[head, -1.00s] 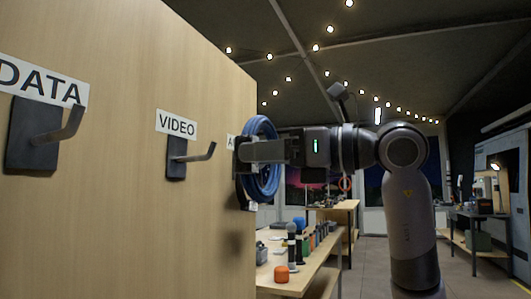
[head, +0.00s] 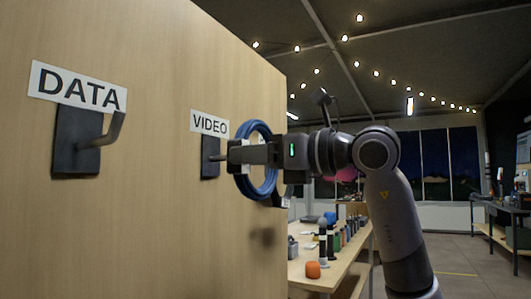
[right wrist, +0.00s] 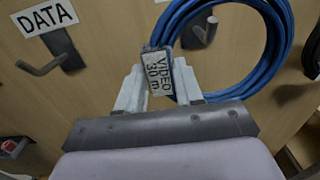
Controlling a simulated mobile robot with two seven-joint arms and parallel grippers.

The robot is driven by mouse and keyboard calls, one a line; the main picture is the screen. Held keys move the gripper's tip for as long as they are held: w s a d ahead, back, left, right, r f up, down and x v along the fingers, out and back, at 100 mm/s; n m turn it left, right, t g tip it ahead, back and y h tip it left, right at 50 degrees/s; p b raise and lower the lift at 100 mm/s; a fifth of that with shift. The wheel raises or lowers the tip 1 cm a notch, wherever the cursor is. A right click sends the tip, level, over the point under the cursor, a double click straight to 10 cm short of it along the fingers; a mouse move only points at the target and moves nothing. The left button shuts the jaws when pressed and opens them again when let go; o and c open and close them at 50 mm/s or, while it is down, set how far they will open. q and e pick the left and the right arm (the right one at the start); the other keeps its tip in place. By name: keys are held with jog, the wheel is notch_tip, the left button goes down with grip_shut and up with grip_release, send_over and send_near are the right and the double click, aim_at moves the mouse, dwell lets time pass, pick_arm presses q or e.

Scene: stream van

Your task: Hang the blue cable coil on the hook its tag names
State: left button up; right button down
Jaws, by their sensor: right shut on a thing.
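My right gripper (head: 234,153) is shut on the blue cable coil (head: 268,183) and holds it upright beside the wooden panel. In the right wrist view the coil (right wrist: 281,45) forms a wide ring, and its white tag (right wrist: 158,72), reading "VIDEO 30 m", sits between the fingers. The VIDEO hook (head: 209,158) is on the panel under its VIDEO label (head: 209,124), just left of the fingertips. Its prong is partly hidden by the gripper in the head view. In the right wrist view this hook (right wrist: 199,33) shows through the ring. My left gripper is out of view.
The DATA hook (head: 78,142) sticks out farther left under the DATA label (head: 77,86). A workbench (head: 335,270) with an orange object (head: 313,270) and several bottle-like items stands behind the panel's right edge. The floor at right is open.

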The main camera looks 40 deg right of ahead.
jog(key=w+a+f, duration=0.2)
jog(key=w, duration=0.4)
jog(key=shift+w+a+f, duration=0.15)
jog(key=shift+a+f, duration=0.2)
dwell(0.5)
jog(key=c, duration=0.6)
grip_release()
jog(key=shift+c, duration=0.2)
jog(key=shift+f, duration=0.1)
